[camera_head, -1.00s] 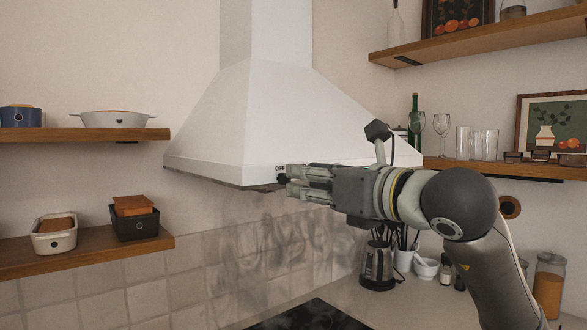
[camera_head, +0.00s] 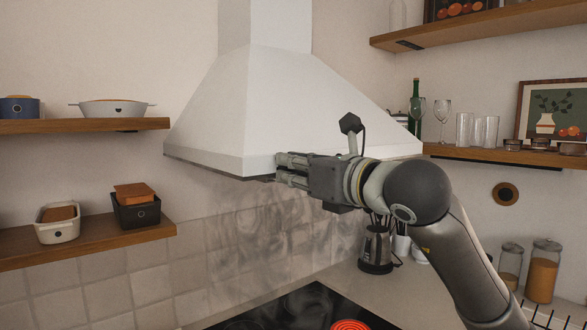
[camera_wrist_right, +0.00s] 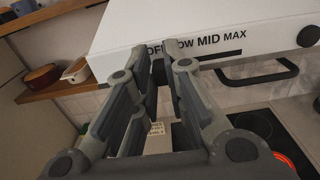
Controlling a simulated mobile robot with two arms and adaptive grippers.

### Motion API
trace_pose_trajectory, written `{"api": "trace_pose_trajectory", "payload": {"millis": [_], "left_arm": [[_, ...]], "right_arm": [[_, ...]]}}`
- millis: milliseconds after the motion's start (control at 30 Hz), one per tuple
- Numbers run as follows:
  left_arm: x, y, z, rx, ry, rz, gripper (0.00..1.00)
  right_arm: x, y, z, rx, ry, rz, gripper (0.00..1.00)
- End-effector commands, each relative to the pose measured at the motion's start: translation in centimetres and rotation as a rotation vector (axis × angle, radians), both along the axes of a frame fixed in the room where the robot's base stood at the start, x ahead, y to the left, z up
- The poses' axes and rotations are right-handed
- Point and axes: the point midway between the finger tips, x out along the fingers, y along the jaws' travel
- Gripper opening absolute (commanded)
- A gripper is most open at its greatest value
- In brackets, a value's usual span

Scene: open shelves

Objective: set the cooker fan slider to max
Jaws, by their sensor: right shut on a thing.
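The white cooker hood (camera_head: 225,115) fills the middle of the head view. In the right wrist view its front edge (camera_wrist_right: 125,28) carries the printed words OFF, LOW, MID and MAX (camera_wrist_right: 234,35), with a dark slider slot (camera_wrist_right: 222,57) below them. My right gripper (camera_head: 277,168) is at the hood's lower front edge. The exact slider setting cannot be seen. My left gripper is not in view.
Below is a black hob (camera_head: 300,308) with a glowing red ring (camera_head: 349,325). A dark knob (camera_wrist_right: 308,36) and a bar handle (camera_wrist_right: 265,72) show on the right in the wrist view. Shelves with dishes (camera_head: 85,125) stand left; a shelf with glasses (camera_head: 480,155) stands right.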

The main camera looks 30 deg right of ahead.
Motion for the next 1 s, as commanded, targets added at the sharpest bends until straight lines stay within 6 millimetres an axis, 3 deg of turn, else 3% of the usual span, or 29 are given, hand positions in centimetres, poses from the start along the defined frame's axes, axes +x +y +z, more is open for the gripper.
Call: {"api": "trace_pose_trajectory", "payload": {"millis": [267, 467, 667, 1000], "left_arm": [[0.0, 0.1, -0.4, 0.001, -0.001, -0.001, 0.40], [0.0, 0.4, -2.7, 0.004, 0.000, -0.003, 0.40], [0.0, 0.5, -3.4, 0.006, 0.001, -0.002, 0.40], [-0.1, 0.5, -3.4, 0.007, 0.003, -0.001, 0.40]], "right_arm": [[0.1, -0.4, -0.2, 0.000, 0.001, -0.002, 0.00], [0.4, -4.5, -0.6, 0.003, 0.003, -0.007, 0.00], [0.6, -7.6, -0.3, 0.001, 0.002, -0.003, 0.00], [0.6, -8.0, 0.0, 0.000, 0.002, -0.003, 0.00]]}}
